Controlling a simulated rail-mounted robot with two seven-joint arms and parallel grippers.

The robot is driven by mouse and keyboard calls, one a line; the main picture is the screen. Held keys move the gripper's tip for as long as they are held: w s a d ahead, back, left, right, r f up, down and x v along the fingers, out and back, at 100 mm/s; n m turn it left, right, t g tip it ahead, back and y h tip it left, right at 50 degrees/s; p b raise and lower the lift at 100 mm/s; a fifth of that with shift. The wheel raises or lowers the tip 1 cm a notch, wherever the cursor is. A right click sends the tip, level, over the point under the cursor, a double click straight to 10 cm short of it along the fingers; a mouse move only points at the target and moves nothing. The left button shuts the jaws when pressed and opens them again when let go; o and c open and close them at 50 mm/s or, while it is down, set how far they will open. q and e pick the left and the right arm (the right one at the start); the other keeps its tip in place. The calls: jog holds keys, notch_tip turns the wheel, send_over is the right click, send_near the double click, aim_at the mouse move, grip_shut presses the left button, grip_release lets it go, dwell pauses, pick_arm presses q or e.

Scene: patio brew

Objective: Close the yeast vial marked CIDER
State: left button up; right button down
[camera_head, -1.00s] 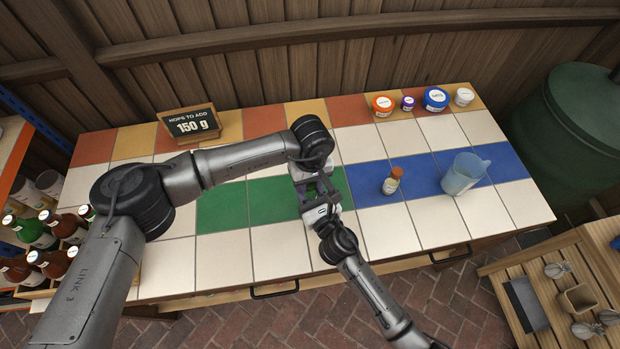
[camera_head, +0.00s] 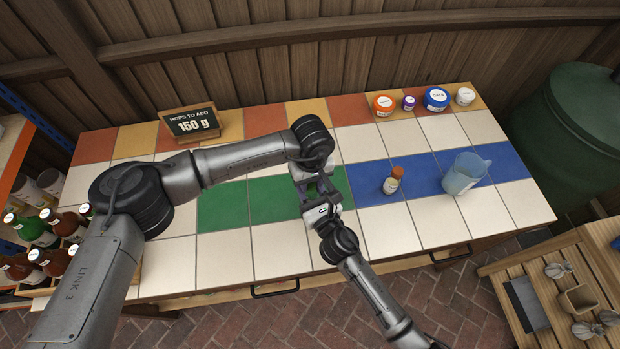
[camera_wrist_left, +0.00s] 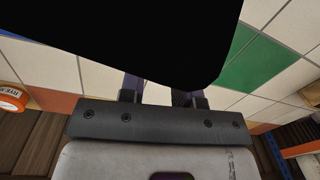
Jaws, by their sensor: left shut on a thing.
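In the head view my left gripper (camera_head: 314,190) and my right gripper (camera_head: 323,209) meet tip to tip above the green and blue tiles. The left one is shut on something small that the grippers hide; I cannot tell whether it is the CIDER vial. The right jaws are too hidden to judge. In the left wrist view a large black shape covers the space beyond my left fingers (camera_wrist_left: 158,92). A small vial with an orange-brown cap (camera_head: 392,181) stands upright and apart on the blue tiles; its label is unreadable.
A clear jug (camera_head: 463,174) stands right of the vial. Several lidded tubs, including an orange one (camera_head: 384,105) and a blue one (camera_head: 436,99), stand at the back. A hops sign (camera_head: 190,123) stands back left. Bottles (camera_head: 35,232) are at the left. The front white tiles are clear.

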pick_arm(q)
jog(key=shift+s+a+f, duration=0.1)
jog(key=shift+a+f, duration=0.1)
jog(key=shift+f, duration=0.55)
jog(key=shift+r, duration=0.15)
jog(key=shift+d+r, duration=0.1)
jog(key=shift+r, duration=0.1)
dwell(0.3)
jog(key=shift+s+d+r, duration=0.1)
jog(key=shift+s+r, duration=0.1)
jog(key=shift+r, duration=0.05)
dwell(0.9)
